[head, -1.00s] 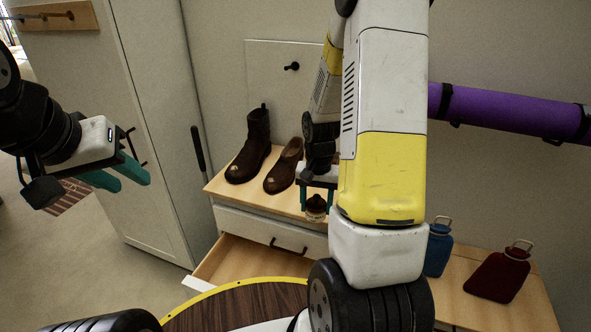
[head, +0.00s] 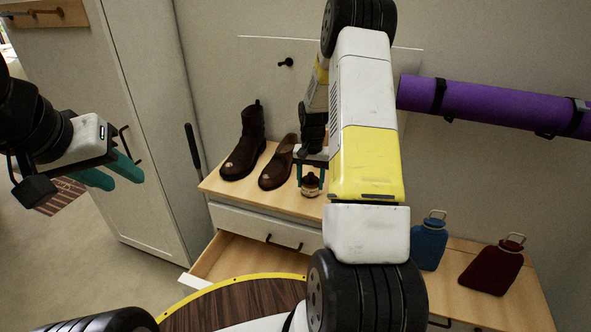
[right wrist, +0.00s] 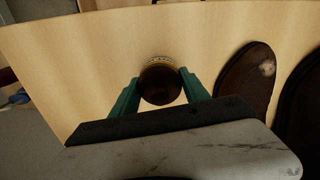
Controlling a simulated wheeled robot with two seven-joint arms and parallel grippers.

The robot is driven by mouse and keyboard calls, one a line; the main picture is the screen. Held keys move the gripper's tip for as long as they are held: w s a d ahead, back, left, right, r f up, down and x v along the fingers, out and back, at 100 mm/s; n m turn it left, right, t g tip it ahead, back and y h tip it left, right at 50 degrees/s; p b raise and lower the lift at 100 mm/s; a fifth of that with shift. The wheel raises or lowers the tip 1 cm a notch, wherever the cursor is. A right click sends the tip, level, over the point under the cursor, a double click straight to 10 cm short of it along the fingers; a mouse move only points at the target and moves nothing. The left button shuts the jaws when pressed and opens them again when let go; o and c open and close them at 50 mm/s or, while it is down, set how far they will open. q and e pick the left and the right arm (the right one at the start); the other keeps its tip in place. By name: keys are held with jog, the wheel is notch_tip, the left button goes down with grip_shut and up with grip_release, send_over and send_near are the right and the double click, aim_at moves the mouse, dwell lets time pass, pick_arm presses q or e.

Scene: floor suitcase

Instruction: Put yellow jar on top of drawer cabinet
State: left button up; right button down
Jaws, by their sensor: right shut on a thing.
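The yellow jar (head: 311,187) is small, with a dark lid and a pale yellowish body. My right gripper (head: 312,178) is shut on it, with teal fingers on either side. In the right wrist view the jar's dark round lid (right wrist: 160,85) shows between the fingers, with a yellow rim behind. The jar is over the light wooden top of the drawer cabinet (head: 216,184), right of the brown shoes. I cannot tell whether it touches the top. My left gripper (head: 127,181) is open and empty, far to the left, away from the cabinet.
A dark boot (head: 243,148) and a brown low shoe (head: 277,162) stand on the cabinet top. Blue (head: 430,243) and dark red (head: 491,268) bottles are at right. A purple roll (head: 490,106) is on the wall.

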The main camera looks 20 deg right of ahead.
jog(key=shift+f, duration=0.25)
jog(key=shift+f, duration=0.15)
jog(key=c, duration=0.6)
grip_release()
jog(key=shift+o, duration=0.2)
